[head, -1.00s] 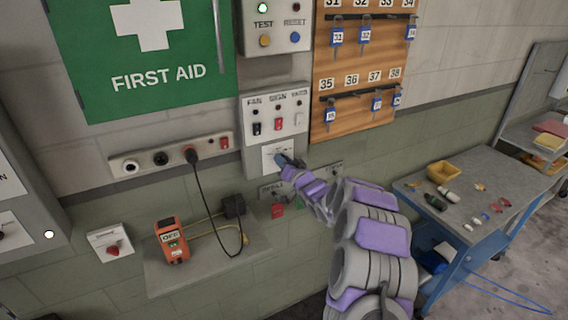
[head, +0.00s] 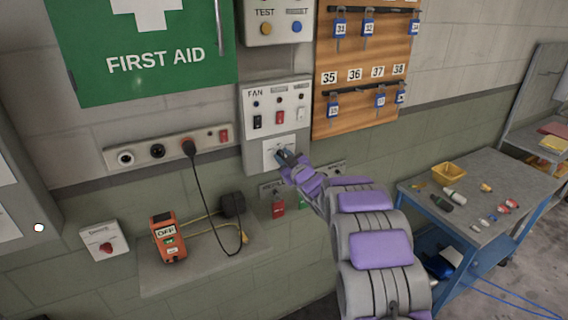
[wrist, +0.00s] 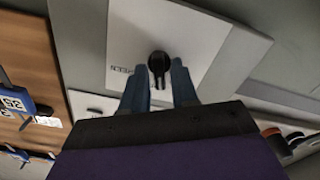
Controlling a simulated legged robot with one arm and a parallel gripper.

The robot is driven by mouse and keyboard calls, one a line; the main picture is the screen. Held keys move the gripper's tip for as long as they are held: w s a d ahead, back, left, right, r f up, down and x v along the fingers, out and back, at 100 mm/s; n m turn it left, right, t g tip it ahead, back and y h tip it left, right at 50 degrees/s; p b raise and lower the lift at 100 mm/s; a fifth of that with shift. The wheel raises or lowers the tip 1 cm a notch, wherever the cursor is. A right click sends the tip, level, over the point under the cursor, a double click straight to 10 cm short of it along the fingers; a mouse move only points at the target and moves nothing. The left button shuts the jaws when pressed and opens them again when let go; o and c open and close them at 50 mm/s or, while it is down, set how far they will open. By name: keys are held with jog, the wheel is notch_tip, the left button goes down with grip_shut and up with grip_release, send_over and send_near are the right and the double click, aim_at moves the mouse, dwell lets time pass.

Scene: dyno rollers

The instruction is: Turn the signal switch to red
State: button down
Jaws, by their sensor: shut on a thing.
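The signal switch is a black knob (wrist: 159,62) on a white plate (wrist: 150,30), close up in the wrist view. Small print on the plate is partly covered and only partly readable. In the head view, the white plate (head: 270,150) sits low on a grey wall panel, with its knob mostly hidden by my gripper (head: 284,156). In the wrist view, the two blue-grey fingers of my gripper (wrist: 159,88) stand on either side of the knob and are shut on it. I cannot tell which colour the knob points at.
Above the plate, the grey panel (head: 275,90) carries several small rocker switches. A key board (head: 365,60) hangs to the right. A power strip (head: 140,152) and a shelf (head: 200,262) with an orange meter (head: 168,238) are at left. A workbench (head: 480,195) stands at right.

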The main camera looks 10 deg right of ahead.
jog(key=shift+f+n, duration=0.25)
jog(key=shift+n, duration=0.25)
jog(key=shift+r, duration=0.25)
dwell(0.6)
jog(key=c, duration=1.2)
grip_release()
jog(key=shift+o, duration=0.2)
jog(key=shift+a, duration=0.1)
jog(key=shift+s, duration=0.1)
jog(key=p+v, duration=0.1)
jog(key=v, duration=1.6)
jog(key=shift+p, duration=0.3)
